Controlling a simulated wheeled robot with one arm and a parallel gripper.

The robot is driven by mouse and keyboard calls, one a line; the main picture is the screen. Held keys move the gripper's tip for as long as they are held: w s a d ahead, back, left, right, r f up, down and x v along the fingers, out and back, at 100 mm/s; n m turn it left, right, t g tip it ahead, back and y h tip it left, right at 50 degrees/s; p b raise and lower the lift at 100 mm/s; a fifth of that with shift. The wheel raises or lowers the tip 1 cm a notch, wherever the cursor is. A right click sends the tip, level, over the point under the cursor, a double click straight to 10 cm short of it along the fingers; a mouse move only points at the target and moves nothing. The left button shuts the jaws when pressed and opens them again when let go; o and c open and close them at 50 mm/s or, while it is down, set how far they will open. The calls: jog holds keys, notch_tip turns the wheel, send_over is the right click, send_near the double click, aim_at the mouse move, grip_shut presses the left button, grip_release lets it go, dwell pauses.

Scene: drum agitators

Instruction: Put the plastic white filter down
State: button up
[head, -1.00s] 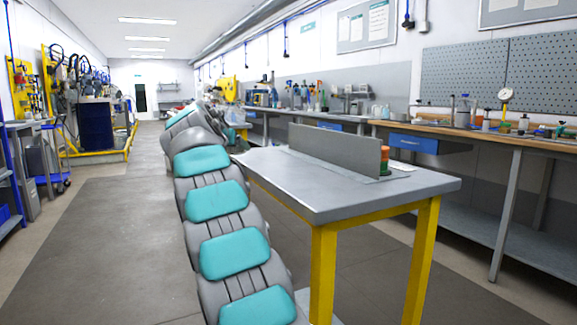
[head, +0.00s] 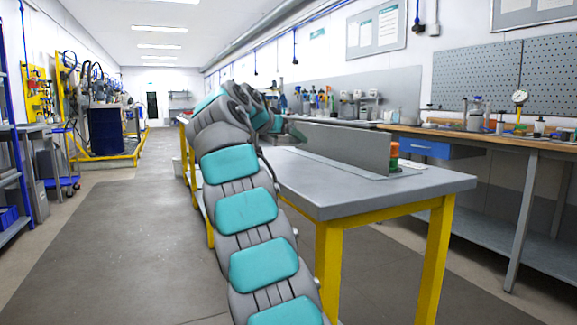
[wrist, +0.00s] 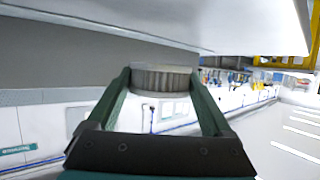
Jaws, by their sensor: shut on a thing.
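In the head view my gripper (head: 297,133) is small and partly hidden by my arm, at the left end of the upright grey panel on the table. I cannot make out the filter there. In the wrist view, which looks upside down, a pale flat surface (wrist: 220,18) lies close to the filter.
The grey table (head: 345,189) has yellow legs and a bare front part. An upright grey panel (head: 345,146) runs along it, with an orange and green item (head: 394,155) by its near end. A wooden workbench (head: 490,136) with tools stands behind on the right.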

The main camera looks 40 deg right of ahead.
aim_at(288, 164)
jog(key=shift+f, duration=0.65)
jog(key=shift+f+b, duration=0.35)
jog(key=shift+f, duration=1.55)
jog(key=shift+f+b, duration=0.2)
jog(key=shift+b, duration=0.25)
jog(key=o, duration=1.1)
jog(key=shift+r, duration=0.1)
jog(key=shift+r+p, duration=0.2)
jog(key=shift+p, duration=0.1)
jog(key=v, duration=1.2)
jog(key=shift+f, duration=0.1)
